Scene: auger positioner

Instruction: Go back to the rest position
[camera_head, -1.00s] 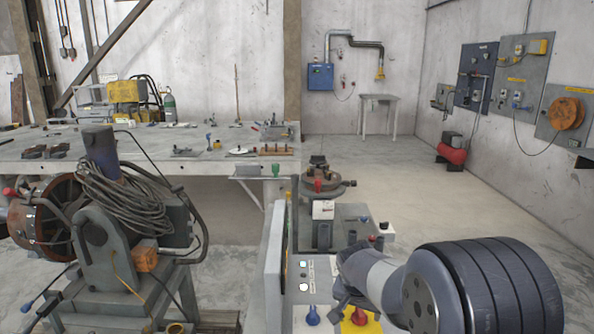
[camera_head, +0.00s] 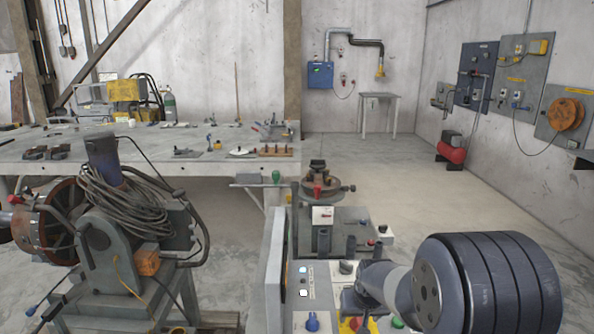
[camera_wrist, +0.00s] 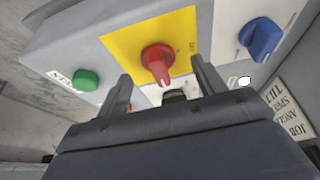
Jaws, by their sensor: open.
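My gripper (camera_wrist: 161,82) is open in the wrist view, its two dark fingers apart with a red knob (camera_wrist: 157,62) on a yellow plate (camera_wrist: 122,47) showing between them. I cannot tell whether either finger touches the knob. A green knob (camera_wrist: 86,80) and a blue knob (camera_wrist: 261,38) stand to either side on the grey control panel (camera_wrist: 70,45). In the head view my gripper (camera_head: 352,300) is low over the panel, partly hidden by my arm. The blue knob (camera_head: 312,321) and green knob (camera_head: 398,322) show there near the bottom edge.
A welding positioner with coiled cable (camera_head: 125,195) stands at left, before a long workbench (camera_head: 110,160) with tools. A vise-like fixture (camera_head: 320,187) stands beyond the panel. Open floor (camera_head: 440,190) lies to the right, toward wall-mounted panels (camera_head: 475,75).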

